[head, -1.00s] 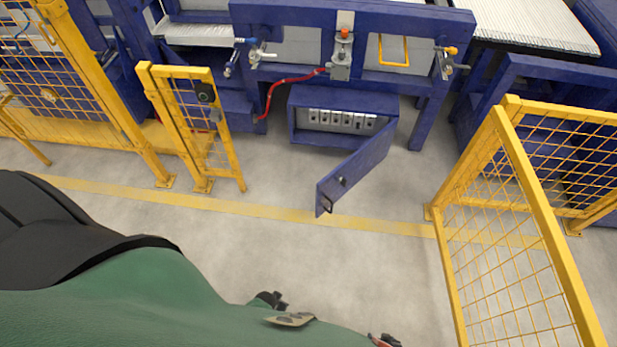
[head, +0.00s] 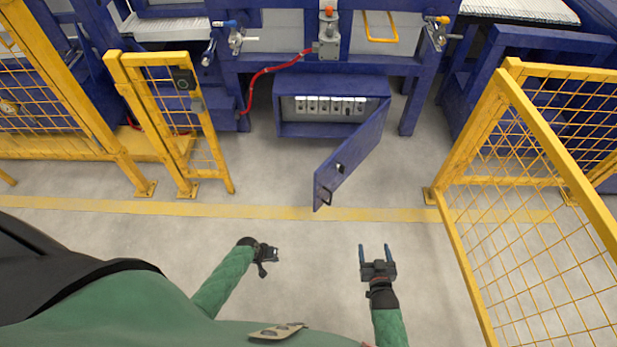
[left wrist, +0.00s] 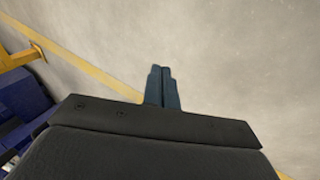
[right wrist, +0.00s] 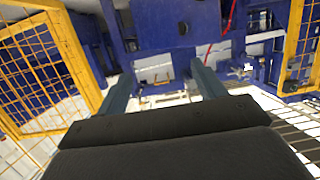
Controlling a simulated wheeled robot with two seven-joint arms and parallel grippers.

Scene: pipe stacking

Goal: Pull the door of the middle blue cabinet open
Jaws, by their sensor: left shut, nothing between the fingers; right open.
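The middle blue cabinet (head: 296,127) stands low under the blue machine frame in the head view. Its door (head: 352,158) is swung wide open toward me, hinged at the right side, with a dark handle (head: 326,196) near its free edge. A row of grey switch boxes (head: 330,105) shows inside. My right gripper (head: 376,254) is open and empty, in front of the door and apart from it; its spread fingers also show in the right wrist view (right wrist: 160,85). My left gripper (head: 273,254) is left of it, shut and empty, over bare floor; its closed fingers show in the left wrist view (left wrist: 164,72).
A yellow mesh fence (head: 545,165) stands at the right, and a narrow yellow gate (head: 170,120) at the left. A red hose (head: 262,75) hangs left of the cabinet. The grey floor (head: 310,285) between the fences is clear, with a yellow line across it.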

